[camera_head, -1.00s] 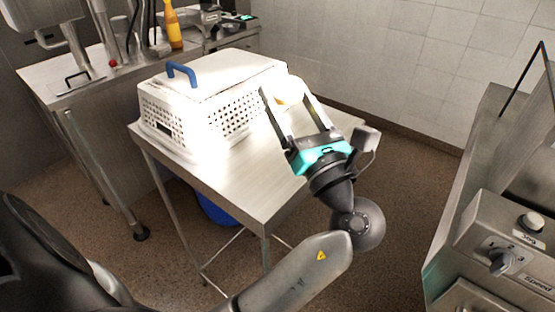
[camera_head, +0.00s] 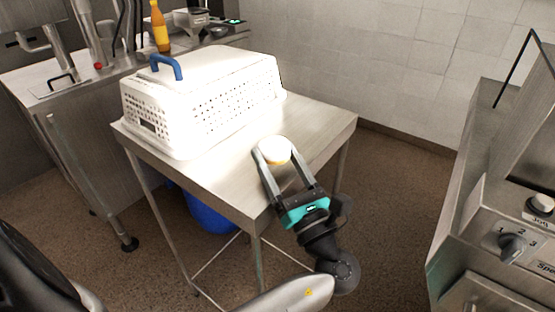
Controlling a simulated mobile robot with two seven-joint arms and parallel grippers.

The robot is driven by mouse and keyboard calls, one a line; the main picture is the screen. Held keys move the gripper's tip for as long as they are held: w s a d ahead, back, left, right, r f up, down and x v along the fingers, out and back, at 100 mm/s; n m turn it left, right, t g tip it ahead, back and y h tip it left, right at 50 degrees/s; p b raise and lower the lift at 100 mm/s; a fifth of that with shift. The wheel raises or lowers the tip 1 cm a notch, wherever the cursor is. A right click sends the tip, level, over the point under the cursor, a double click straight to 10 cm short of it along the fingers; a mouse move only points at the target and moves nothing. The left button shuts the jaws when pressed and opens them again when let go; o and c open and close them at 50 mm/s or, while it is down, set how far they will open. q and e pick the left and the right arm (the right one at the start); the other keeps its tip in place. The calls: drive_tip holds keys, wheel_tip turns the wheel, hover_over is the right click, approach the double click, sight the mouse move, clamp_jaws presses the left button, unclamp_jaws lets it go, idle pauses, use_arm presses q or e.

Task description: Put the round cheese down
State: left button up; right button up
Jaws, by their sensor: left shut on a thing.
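The round cheese (camera_head: 275,147) is a small disc with a pale top and a yellow-orange side. It is between the fingertips of my left gripper (camera_head: 274,158), which is shut on it. The cheese is over the bare right part of the steel table (camera_head: 238,183). I cannot tell whether it touches the tabletop. My right gripper is not in view.
A white perforated basket with a closed lid and blue handle (camera_head: 165,66) stands on the table, left of the cheese. A blue bin (camera_head: 208,217) is under the table. A counter with an orange bottle (camera_head: 159,27) is behind left. A machine with knobs (camera_head: 512,246) is at right.

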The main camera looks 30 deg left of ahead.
use_arm(q)
drive_tip(key=shift+f, duration=0.6)
drive_tip(key=o, duration=1.5)
drive_tip(key=shift+f, duration=0.2)
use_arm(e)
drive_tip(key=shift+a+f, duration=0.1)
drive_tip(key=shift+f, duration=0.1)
use_arm(q)
drive_tip(key=shift+o, duration=0.2)
drive_tip(key=shift+r, duration=0.45)
drive_tip(key=shift+s+d+r, duration=0.1)
drive_tip(key=shift+s+d, duration=0.1)
drive_tip(key=v, duration=1.1)
drive_tip(key=shift+d, duration=0.2)
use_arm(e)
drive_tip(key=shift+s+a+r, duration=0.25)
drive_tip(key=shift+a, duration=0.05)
